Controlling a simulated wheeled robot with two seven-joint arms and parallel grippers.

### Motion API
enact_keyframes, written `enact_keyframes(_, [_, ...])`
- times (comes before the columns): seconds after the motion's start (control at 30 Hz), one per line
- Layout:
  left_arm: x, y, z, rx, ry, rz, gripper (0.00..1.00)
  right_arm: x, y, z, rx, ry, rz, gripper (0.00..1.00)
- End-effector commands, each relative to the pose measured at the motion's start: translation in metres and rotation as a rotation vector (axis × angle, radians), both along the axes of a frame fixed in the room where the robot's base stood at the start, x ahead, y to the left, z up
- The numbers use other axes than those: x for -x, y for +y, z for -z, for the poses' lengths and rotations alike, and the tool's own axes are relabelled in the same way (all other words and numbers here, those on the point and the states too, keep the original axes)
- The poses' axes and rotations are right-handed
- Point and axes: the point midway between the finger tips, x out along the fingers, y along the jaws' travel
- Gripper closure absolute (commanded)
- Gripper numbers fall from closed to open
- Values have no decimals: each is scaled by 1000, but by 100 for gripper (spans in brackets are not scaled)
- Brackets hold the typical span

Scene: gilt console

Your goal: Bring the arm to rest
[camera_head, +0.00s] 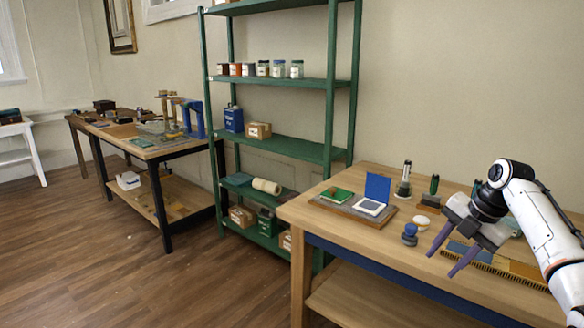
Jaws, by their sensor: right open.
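My right arm, white with a dark wrist, comes in from the right edge over the wooden table (340,228). My right gripper (446,261) is open, its two purple fingers apart with nothing between them. It hangs above the table's front part, pointing down and to the left. Small items on the table lie behind and beside it. My left gripper is not in view.
A tray (332,208) with a green pad and an open blue-lidded box (372,200) lies left of the gripper. A blue-topped stamp (410,233) stands close by. Green shelves (290,146) rise behind. A cluttered workbench (150,152) stands at left. Floor in front is clear.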

Motion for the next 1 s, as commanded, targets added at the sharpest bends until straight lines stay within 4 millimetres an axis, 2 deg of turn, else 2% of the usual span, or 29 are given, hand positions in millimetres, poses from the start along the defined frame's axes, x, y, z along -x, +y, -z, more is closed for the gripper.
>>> enact_keyframes(0.1, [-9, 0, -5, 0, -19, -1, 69, 2, 7, 42, 10, 10, 95, 60])
enact_keyframes(0.17, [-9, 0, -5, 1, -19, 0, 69, 5, 11, 66, 13, 12, 153, 60])
enact_keyframes(0.27, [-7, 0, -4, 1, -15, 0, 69, 14, 20, 114, 11, 11, 271, 60])
enact_keyframes(0.4, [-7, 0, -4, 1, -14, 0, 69, 42, 42, 193, -24, -5, 481, 60])
enact_keyframes(0.47, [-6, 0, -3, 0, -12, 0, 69, 59, 53, 224, -54, -15, 576, 60])
enact_keyframes(0.6, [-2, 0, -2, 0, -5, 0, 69, 108, 81, 284, -154, -33, 793, 60])
enact_keyframes(0.7, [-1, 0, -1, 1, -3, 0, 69, 151, 103, 316, -249, -38, 948, 60])
enact_keyframes(0.83, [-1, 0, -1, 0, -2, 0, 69, 211, 129, 342, -397, -28, 1151, 60])
enact_keyframes(1.0, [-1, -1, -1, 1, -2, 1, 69, 291, 159, 347, -621, 12, 1417, 60])
